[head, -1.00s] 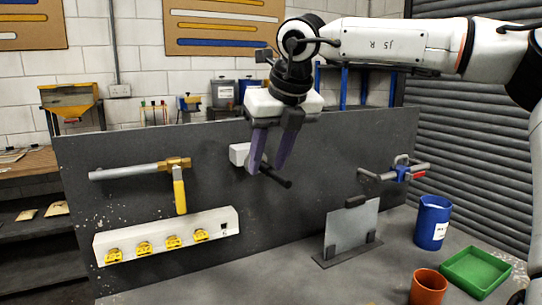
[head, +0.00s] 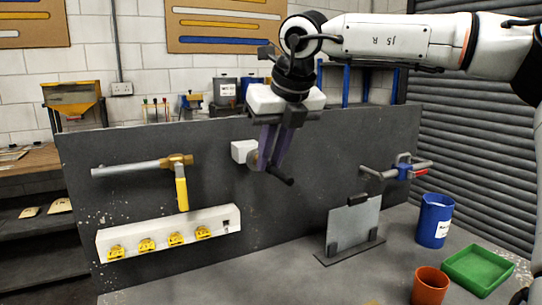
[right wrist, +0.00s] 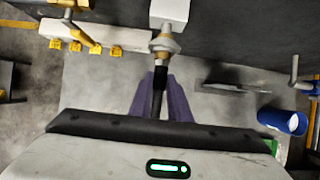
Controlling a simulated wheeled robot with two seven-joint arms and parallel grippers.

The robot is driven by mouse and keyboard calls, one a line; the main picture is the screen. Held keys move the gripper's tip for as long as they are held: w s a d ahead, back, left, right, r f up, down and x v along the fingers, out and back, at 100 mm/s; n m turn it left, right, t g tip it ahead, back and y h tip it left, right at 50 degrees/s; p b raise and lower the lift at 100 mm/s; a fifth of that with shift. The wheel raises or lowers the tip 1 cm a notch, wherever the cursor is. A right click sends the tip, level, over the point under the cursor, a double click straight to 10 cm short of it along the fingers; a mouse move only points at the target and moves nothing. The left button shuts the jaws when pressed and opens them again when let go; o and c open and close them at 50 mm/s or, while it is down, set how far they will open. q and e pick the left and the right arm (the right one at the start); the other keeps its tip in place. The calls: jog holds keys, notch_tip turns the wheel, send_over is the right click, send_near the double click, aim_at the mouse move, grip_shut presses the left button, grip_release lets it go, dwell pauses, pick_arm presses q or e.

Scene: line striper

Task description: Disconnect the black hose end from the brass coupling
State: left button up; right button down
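The black hose end (head: 284,178) sticks out from a white block (head: 243,151) on the dark upright panel. In the right wrist view the brass coupling (right wrist: 165,44) sits between the white block (right wrist: 170,12) and the black hose end (right wrist: 160,78), which meets it in line. My right gripper (head: 270,160) has its purple fingers closed on either side of the hose end, just in front of the coupling. The fingers hide part of the hose and most of the coupling in the head view. My left gripper is not in view.
A pipe with a yellow-handled valve (head: 181,190) and a white strip with yellow fittings (head: 170,235) are at left. A grey plate in a stand (head: 353,228), a blue cup (head: 434,220), an orange pot (head: 430,286) and a green tray (head: 478,267) are at right.

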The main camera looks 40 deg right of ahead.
aim_at(282, 172)
jog(key=shift+s+a, duration=0.1)
jog(key=shift+s, duration=0.15)
dwell(0.3)
jog(key=shift+s+a+b, duration=0.1)
jog(key=shift+s+b, duration=0.2)
jog(key=shift+b, duration=0.1)
jog(key=shift+s, duration=0.2)
jog(key=shift+s+a+b, duration=0.1)
jog(key=shift+s+b, duration=0.05)
jog(key=shift+b, duration=0.15)
jog(key=shift+s+a+b, duration=0.25)
jog(key=shift+s+b, duration=0.2)
jog(key=shift+s, duration=0.35)
jog(key=shift+s+a+b, duration=0.25)
jog(key=shift+s+b, duration=0.15)
jog(key=shift+s, duration=0.35)
